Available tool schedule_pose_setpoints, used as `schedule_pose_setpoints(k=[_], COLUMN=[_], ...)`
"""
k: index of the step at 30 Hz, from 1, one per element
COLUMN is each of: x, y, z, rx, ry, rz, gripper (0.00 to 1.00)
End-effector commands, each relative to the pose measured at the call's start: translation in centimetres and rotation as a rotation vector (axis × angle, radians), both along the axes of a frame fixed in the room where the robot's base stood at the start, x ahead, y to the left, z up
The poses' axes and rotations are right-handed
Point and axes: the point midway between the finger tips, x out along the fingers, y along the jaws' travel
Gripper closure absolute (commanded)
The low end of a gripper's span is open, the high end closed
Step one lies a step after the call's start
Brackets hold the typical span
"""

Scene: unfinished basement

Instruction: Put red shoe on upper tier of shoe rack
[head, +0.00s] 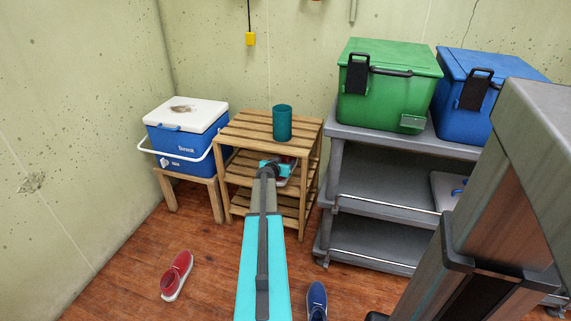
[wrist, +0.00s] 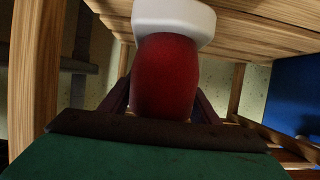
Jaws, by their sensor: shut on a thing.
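My gripper (head: 276,170) reaches into the wooden shoe rack (head: 262,127), between its top slats and the tier below. It is shut on a red shoe with a white sole. In the wrist view the held red shoe (wrist: 166,75) is upright between the fingers, its white sole close to wooden slats. I cannot tell whether the sole touches them. In the head view my arm hides most of this shoe. A second red shoe (head: 177,276) lies on the floor at the left, apart from the rack.
A teal cup (head: 282,123) stands on the rack's top. A blue cooler (head: 184,137) sits on a stool to the left. A grey cart (head: 385,187) with green (head: 385,100) and blue boxes (head: 466,122) stands right. A blue shoe (head: 316,301) lies on the floor.

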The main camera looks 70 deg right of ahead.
Motion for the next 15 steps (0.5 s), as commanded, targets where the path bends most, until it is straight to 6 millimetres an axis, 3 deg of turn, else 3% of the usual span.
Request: schedule_pose_setpoints(k=[7, 15], x=[0.4, 0.6], y=[-2.8, -3.8], z=[-0.2, -0.3], rx=[-0.001, -0.001], ry=[0.001, 0.000], rz=[0.000, 0.000], gripper=[0.74, 0.74])
